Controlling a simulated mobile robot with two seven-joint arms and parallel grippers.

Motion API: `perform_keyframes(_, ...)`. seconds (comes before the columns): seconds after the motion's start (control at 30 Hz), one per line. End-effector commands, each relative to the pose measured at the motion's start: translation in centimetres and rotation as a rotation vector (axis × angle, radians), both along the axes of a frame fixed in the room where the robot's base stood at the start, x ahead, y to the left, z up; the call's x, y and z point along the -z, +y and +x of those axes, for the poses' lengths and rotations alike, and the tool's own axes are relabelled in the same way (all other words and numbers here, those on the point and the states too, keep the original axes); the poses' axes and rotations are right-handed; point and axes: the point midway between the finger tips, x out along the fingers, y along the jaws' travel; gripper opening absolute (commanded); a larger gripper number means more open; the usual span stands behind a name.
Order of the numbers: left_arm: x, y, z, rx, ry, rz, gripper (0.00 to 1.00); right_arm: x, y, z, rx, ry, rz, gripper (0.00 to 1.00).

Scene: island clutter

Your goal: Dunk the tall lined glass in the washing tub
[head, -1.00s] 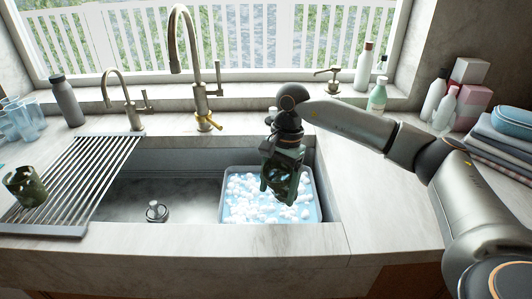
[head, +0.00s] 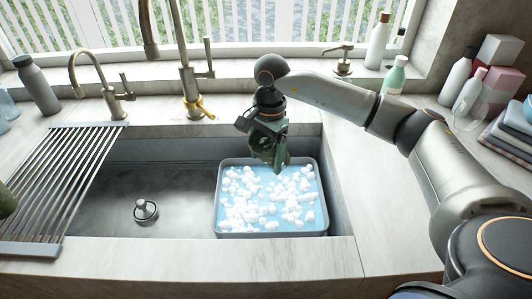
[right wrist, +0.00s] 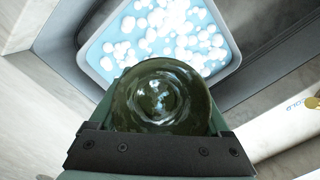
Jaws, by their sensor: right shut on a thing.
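My right gripper (head: 272,158) is shut on a dark green glass (right wrist: 160,95), held above the back part of the washing tub. In the head view the glass (head: 264,146) is largely hidden by the jaws. The right wrist view looks along it at a round, glossy end, with the foam beyond; its lines cannot be made out. The washing tub (head: 217,205) is a grey-rimmed rectangular basin in the right part of the sink, holding blue water and white foam. It also shows in the right wrist view (right wrist: 93,55). My left gripper is out of view.
A slatted drying rack (head: 62,190) lies over the sink's left side, with a dark green object (head: 6,201) cut off at the left edge. A stopper (head: 145,209) sits in the sink. Taps (head: 190,85) and bottles (head: 395,76) stand behind. Folded cloths (head: 510,135) lie right.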

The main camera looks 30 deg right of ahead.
Motion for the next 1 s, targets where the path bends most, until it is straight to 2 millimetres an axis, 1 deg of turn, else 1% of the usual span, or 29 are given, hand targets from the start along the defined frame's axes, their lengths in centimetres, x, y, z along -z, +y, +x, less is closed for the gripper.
perform_keyframes(0.13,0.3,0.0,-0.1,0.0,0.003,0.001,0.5,0.1,0.1,0.0,0.001,-0.002,0.001,0.09)
perform_keyframes(0.27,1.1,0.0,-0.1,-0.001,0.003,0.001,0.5,1.0,0.1,0.0,0.001,-0.001,0.001,0.09)
perform_keyframes(0.77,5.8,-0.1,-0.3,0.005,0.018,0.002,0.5,7.0,0.1,0.0,0.002,0.0,0.002,0.09)
perform_keyframes(0.9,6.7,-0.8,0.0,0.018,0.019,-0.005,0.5,8.7,0.1,0.0,0.002,0.0,0.002,0.09)
perform_keyframes(1.0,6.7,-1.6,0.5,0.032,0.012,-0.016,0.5,9.9,0.1,0.0,0.002,0.0,0.002,0.09)
